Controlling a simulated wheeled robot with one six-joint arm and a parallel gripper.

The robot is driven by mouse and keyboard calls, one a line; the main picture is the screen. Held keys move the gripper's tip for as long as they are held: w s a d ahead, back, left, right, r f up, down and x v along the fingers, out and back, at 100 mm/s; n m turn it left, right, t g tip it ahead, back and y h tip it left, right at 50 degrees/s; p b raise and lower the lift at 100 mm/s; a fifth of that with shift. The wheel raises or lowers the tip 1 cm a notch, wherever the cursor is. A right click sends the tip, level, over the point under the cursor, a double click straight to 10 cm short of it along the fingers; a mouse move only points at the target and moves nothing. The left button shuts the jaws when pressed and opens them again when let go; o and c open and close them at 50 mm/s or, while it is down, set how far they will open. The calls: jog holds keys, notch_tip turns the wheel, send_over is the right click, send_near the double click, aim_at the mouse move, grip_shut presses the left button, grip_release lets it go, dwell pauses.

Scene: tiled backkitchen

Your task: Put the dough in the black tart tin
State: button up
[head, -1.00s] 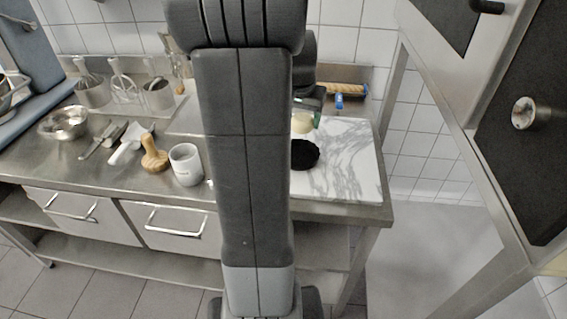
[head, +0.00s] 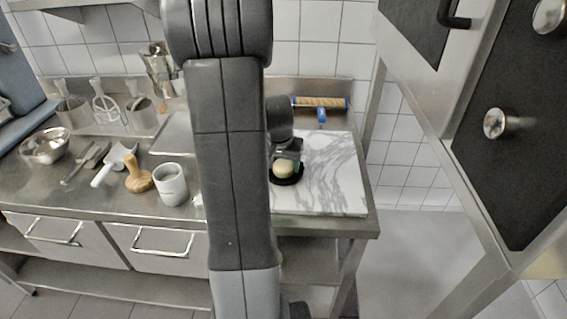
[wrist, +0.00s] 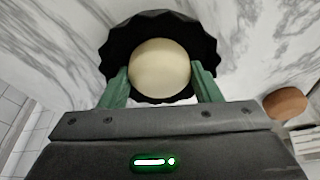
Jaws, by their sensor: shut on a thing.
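The dough (wrist: 160,70) is a pale round ball between the green fingers of my gripper (wrist: 162,88) in the wrist view. The gripper is shut on it. The black tart tin (wrist: 120,42) has a fluted rim and lies on the marble slab, right behind the dough in that view. In the head view the dough (head: 284,168) shows over the black tart tin (head: 287,181), with my gripper (head: 285,160) above. I cannot tell whether the dough touches the tin's floor.
The marble slab (head: 335,180) is clear to the right of the tin. A rolling pin (head: 320,102) lies behind it. A white mug (head: 171,184), a wooden tamper (head: 138,178), a white scoop (head: 116,163) and a metal bowl (head: 45,146) stand on the steel counter to the left.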

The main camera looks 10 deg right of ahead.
aim_at(280, 178)
jog(key=shift+f, duration=0.25)
jog(key=o, duration=0.8)
jog(key=shift+r, duration=0.1)
jog(key=v, duration=1.2)
jog(key=shift+d+r, duration=0.1)
jog(key=shift+r, duration=0.1)
